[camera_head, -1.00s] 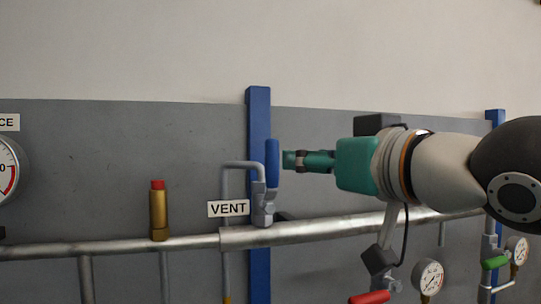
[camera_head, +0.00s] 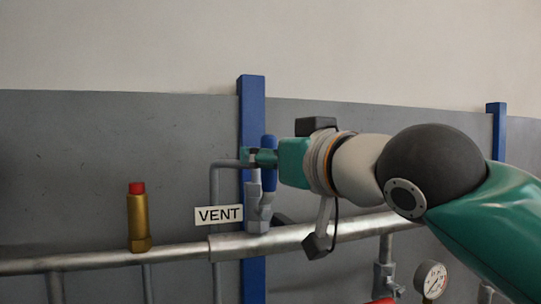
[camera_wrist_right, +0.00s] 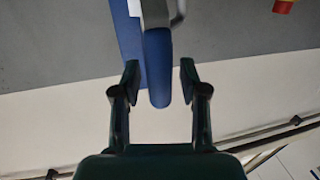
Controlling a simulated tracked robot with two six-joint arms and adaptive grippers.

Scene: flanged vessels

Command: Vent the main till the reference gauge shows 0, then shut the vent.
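The vent valve (camera_head: 258,215) stands on the main pipe (camera_head: 300,234) beside a VENT label (camera_head: 219,215). Its blue handle (camera_head: 269,165) points upright. My right gripper (camera_head: 260,157) is at the upper part of the handle. In the right wrist view, the blue handle (camera_wrist_right: 158,70) lies between the two spread fingertips of my right gripper (camera_wrist_right: 160,74), with a gap on each side. The gripper is open and does not hold it. The reference gauge is outside the current views, so its reading cannot be seen. My left gripper is not in view.
A brass fitting with a red cap (camera_head: 138,218) stands on the pipe left of the vent. A blue post (camera_head: 252,120) rises behind the valve. A small gauge (camera_head: 431,280) sits lower right. The grey wall panel above the pipe is clear at left.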

